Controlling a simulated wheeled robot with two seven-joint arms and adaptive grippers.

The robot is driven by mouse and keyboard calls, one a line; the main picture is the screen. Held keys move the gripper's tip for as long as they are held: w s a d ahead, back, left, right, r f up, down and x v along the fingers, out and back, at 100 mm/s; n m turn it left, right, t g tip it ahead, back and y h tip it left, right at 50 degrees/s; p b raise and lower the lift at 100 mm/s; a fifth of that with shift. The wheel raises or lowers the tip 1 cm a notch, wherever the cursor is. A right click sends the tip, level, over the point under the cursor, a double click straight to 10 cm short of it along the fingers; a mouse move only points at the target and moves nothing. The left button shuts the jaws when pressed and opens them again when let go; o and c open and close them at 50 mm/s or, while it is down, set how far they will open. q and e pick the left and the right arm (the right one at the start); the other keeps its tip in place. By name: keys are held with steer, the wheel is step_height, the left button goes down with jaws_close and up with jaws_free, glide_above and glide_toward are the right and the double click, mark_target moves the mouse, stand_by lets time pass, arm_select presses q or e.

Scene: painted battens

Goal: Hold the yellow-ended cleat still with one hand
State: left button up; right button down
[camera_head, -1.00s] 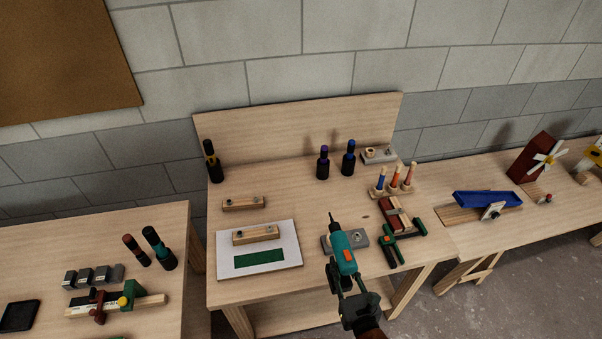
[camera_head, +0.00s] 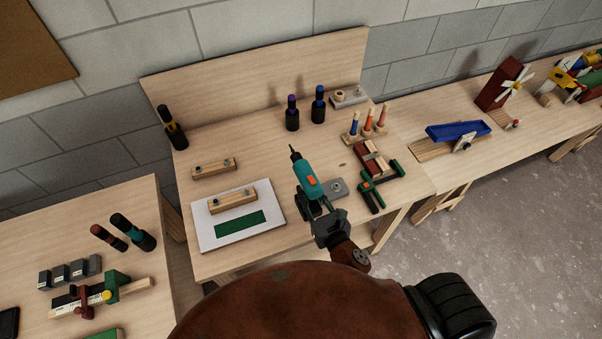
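Two short wooden cleats are on the middle bench. One cleat (camera_head: 234,202) lies on a white sheet (camera_head: 265,203), behind a green rectangle (camera_head: 240,224). The other cleat (camera_head: 214,168) lies farther back on the bare wood. Each has a small dark fitting on top. I cannot make out a yellow end on either. My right gripper (camera_head: 318,208) is shut on a teal and orange drill (camera_head: 306,178), held at the front of the bench, right of the sheet, bit pointing up and back. It touches neither cleat. My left gripper is not in view.
A grey plate (camera_head: 337,188) is partly hidden behind the drill. Red and green clamp pieces (camera_head: 371,190) lie to its right. Dark bottles (camera_head: 292,113) stand at the back. The left table (camera_head: 60,240) holds bottles, grey blocks and a clamped batten. Bare wood surrounds the rear cleat.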

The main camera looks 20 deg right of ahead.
steer(key=w+a+r+n+g, duration=0.1)
steer(key=w+a+n+g, duration=0.2)
steer(key=w+a+g, duration=0.6)
steer(key=w+a+r+n+g, duration=0.15)
steer(key=w+a+g, duration=0.3)
steer(key=w, duration=0.75)
steer(key=s+a+r+n+g+h, duration=0.1)
steer(key=s+r+g, duration=0.3)
steer(key=s, duration=0.7)
steer(key=shift+r, duration=0.55)
steer(key=shift+s, duration=0.1)
